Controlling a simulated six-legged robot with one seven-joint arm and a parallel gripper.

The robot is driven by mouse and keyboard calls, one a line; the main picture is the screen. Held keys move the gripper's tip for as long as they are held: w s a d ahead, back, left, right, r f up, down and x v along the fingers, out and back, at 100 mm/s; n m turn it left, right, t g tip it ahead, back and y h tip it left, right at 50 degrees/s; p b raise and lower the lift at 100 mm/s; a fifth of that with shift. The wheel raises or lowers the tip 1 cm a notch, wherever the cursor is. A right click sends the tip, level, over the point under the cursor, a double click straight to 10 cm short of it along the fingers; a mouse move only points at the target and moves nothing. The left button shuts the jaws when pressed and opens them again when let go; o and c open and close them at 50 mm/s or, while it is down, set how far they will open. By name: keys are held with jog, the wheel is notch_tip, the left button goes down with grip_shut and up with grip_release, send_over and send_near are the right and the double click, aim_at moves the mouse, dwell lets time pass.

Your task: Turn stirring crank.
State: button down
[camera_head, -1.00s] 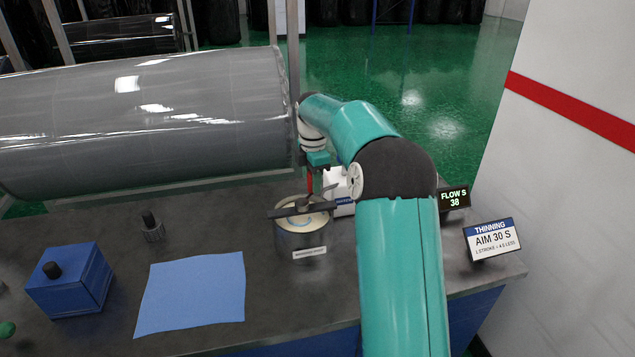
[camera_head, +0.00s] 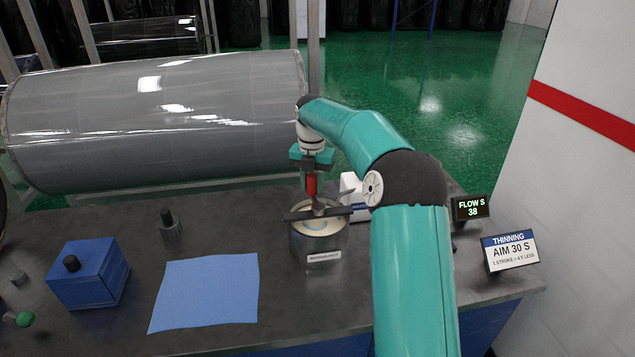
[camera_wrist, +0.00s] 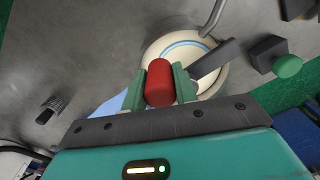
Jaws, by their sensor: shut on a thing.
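The stirring crank's red handle (camera_head: 311,184) stands upright over a grey metal pot (camera_head: 319,248). My gripper (camera_head: 311,165) comes down from above and is shut on this handle. In the wrist view the red handle (camera_wrist: 159,83) sits between the two green fingers of my gripper (camera_wrist: 160,85). A dark flat bar (camera_head: 340,211) lies across the top of the pot. Pale contents with a blue ring (camera_wrist: 185,48) show inside the pot in the wrist view. The crank's lower part is partly hidden by the handle and fingers.
A blue cloth (camera_head: 205,290) and a blue box with a black knob (camera_head: 90,272) lie to the left. A small dark cylinder (camera_head: 170,225) stands behind them. A large wrapped grey roll (camera_head: 160,120) is at the back. Signs reading "FLOW S 38" (camera_head: 470,208) and "AIM 30 S" (camera_head: 509,250) stand right.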

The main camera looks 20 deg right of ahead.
jog(key=shift+a+r+n, duration=0.15)
jog(key=shift+a+n, duration=0.5)
jog(key=shift+n, duration=0.55)
jog(key=c, duration=1.1)
grip_release()
notch_tip(320, 180, up, 14)
jog(key=shift+f, duration=0.2)
